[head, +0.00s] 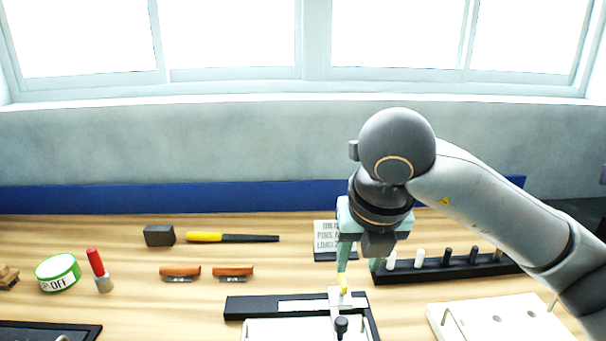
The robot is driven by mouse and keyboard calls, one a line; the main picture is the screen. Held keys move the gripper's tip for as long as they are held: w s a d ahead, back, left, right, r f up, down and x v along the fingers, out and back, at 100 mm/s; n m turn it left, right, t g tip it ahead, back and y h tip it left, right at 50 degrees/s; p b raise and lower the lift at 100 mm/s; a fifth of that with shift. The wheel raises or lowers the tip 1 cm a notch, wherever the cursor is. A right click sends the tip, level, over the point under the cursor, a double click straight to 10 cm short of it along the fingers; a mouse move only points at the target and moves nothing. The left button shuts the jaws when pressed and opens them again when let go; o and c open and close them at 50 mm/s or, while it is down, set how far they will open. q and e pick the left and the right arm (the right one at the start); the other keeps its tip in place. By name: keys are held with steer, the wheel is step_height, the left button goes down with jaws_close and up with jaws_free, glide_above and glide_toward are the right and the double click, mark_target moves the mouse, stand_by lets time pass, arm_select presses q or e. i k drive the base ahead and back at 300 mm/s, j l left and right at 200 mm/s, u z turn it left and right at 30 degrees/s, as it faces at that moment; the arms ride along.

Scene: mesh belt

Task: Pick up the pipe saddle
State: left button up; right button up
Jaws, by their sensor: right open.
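My right gripper (359,274) comes down from the right arm over the back of a black-edged fixture (250,306). Its pale green fingers are apart, with nothing seen between them. A small yellow part shows at the lower end of the left finger, just above a light grey metal piece (350,302) on the fixture. I cannot tell whether they touch. I cannot tell for sure which thing is the pipe saddle; the grey piece lies nearest the gripper. My left gripper is out of view.
A black rack with several pegs (452,265) stands close right of the gripper. A sign (326,236) stands behind it. Two orange-brown pieces (180,272), a yellow-handled file (205,237), a dark block (159,235) and a tape roll (58,272) lie left. A white holed plate (480,318) lies front right.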

mark_target(175, 274)
steer(key=k, duration=0.85)
